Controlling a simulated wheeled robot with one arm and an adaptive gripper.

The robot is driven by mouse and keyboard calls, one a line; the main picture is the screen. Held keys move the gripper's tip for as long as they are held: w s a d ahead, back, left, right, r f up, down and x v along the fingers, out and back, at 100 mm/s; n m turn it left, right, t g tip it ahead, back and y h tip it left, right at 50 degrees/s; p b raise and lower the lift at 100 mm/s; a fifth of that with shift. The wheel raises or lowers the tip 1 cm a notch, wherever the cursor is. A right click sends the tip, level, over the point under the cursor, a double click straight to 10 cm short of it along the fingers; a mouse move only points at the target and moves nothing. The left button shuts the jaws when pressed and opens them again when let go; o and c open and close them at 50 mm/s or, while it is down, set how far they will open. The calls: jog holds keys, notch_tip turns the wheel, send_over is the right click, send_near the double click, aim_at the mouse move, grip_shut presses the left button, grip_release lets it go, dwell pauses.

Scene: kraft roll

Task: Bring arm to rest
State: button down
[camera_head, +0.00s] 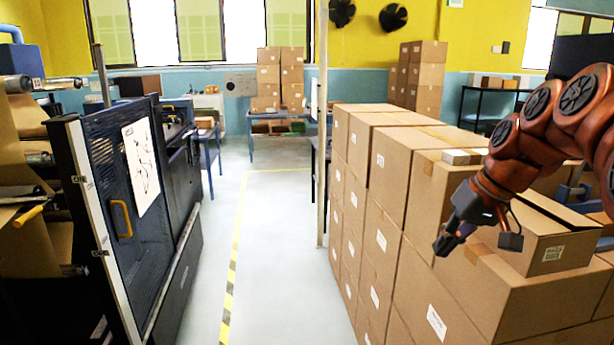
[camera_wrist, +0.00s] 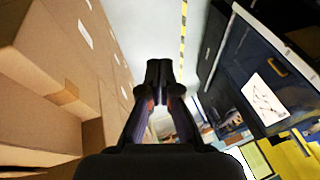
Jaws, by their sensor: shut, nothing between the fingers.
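My orange-brown arm reaches in from the right in the head view. My gripper (camera_head: 447,243) hangs in front of the stacked cardboard boxes (camera_head: 381,242), tilted down to the left. In the wrist view my gripper (camera_wrist: 159,68) has its dark fingertips together, with nothing seen between them. The boxes also show in the wrist view (camera_wrist: 45,55), to the left of the gripper.
A black machine with a mesh door (camera_head: 112,200) and yellow handle stands at left. Between it and the boxes runs a clear floor aisle (camera_head: 275,250) with a yellow-black line. An open box (camera_head: 550,235) sits near my arm. Blue tables (camera_head: 262,118) stand at the back.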

jog(key=s+a+f+g+h, duration=0.1)
jog(key=s+a+f, duration=0.1)
jog(key=s+f, duration=0.4)
jog(key=s+a+f+g+h, duration=0.1)
jog(key=s+f, duration=0.6)
jog(key=s, duration=0.7)
jog(key=s+a+f+g+h, duration=0.1)
jog(key=s+a+f+g, duration=0.1)
jog(key=s+f, duration=0.5)
jog(key=s+a, duration=0.1)
jog(key=s, duration=0.1)
jog(key=shift+s+a+f+g+h, duration=0.15)
jog(key=shift+s+a+g+h, duration=0.15)
jog(key=shift+s+g, duration=0.1)
jog(key=shift+d+m, duration=0.2)
jog(key=shift+m, duration=0.1)
